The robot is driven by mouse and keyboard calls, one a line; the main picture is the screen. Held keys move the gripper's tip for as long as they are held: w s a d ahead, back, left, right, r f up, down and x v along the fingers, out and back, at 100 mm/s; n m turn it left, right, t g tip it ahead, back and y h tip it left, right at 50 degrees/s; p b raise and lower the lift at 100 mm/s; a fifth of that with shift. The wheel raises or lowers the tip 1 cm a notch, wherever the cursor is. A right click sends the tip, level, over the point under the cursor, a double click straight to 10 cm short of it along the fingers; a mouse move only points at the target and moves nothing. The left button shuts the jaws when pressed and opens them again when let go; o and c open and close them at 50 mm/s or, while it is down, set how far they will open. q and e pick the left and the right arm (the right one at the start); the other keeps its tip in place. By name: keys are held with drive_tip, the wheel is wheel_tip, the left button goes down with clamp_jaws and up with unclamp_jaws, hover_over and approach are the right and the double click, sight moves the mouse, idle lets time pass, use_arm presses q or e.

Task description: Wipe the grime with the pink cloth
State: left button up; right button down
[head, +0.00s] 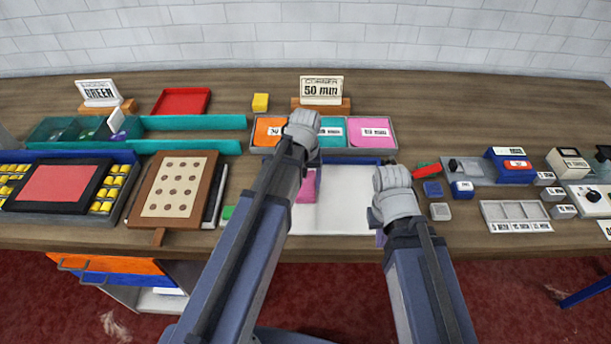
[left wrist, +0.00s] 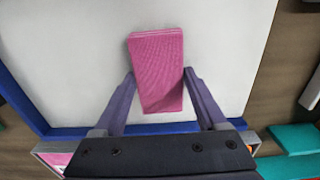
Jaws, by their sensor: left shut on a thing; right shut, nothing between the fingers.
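The pink cloth (left wrist: 156,75) is a folded, textured pad between the two fingers of my left gripper (left wrist: 158,92), over the white board (left wrist: 75,60). In the head view the cloth (head: 305,188) shows beside my left forearm, at the left part of the white board (head: 345,205). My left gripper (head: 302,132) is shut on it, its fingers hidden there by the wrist. I cannot tell whether the cloth touches the board. No grime stands out on the visible board. My right gripper (head: 393,195) is shut and empty at the board's right edge.
Behind the board is a tray of orange, teal and pink cards (head: 370,132) with a "50 mm" sign (head: 322,90). A perforated board (head: 175,187) lies to the left. Small blocks and a sectioned grey tray (head: 515,215) are to the right.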

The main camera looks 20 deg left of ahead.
sight(305, 186)
use_arm(q)
drive_tip(key=shift+s+d, duration=0.15)
drive_tip(key=shift+s, duration=0.4)
drive_tip(key=shift+r, duration=0.2)
use_arm(e)
drive_tip(key=shift+r, duration=0.15)
